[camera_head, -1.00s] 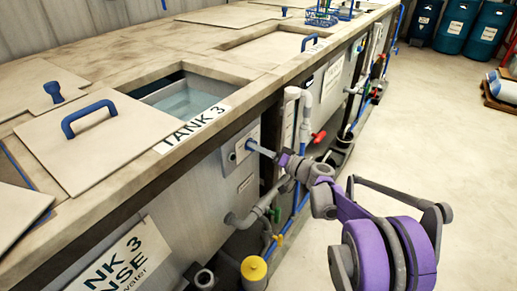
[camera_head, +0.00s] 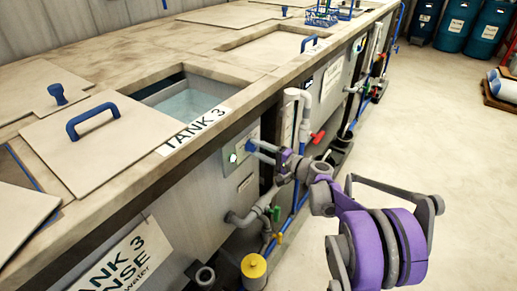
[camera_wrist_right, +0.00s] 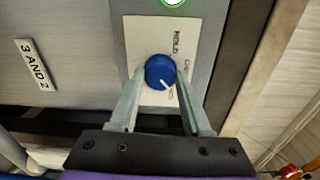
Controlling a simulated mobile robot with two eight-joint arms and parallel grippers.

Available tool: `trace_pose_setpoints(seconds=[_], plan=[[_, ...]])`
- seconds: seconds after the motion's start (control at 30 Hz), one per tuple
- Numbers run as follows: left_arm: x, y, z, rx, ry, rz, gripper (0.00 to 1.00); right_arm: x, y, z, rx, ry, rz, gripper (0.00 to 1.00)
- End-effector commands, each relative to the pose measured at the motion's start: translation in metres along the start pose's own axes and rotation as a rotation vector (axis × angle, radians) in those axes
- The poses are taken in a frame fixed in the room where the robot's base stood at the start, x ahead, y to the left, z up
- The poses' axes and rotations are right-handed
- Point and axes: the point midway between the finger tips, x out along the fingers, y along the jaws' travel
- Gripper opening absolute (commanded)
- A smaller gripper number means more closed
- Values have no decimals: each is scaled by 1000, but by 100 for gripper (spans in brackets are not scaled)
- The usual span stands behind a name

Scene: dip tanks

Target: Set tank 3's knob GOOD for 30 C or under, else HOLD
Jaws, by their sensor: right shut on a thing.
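The blue knob (camera_wrist_right: 160,70) sits on a pale plate (camera_wrist_right: 139,38) on tank 3's front, and its white pointer mark points down and slightly right in the right wrist view. The word HOLD is readable above right of it; another label is partly hidden by a finger. My right gripper (camera_wrist_right: 160,76) has one finger on each side of the knob and is shut on it. In the head view my right gripper (camera_head: 264,151) reaches the panel below the TANK 3 sign (camera_head: 196,131). A lit green ring (camera_wrist_right: 173,2) is above the knob. My left gripper is out of view.
A lid with a blue handle (camera_head: 93,117) lies beside tank 3's water opening (camera_head: 186,103). Pipes with a red valve handle (camera_head: 318,137) and a yellow-capped fitting (camera_head: 254,266) stand near my right arm. The floor (camera_head: 440,130) to the right is open.

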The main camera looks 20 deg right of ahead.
Motion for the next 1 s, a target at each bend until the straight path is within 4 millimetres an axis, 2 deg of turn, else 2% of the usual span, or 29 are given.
trace_pose_setpoints(seconds=[0.4, 0.97, 1.0], plan=[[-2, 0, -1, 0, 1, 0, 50, 0, 0, 0, 190, -6, 6, 0], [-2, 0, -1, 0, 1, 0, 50, 0, 0, 0, 218, -7, 6, 0], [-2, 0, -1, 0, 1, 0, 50, 0, 0, 0, 217, -7, 6, 55]])
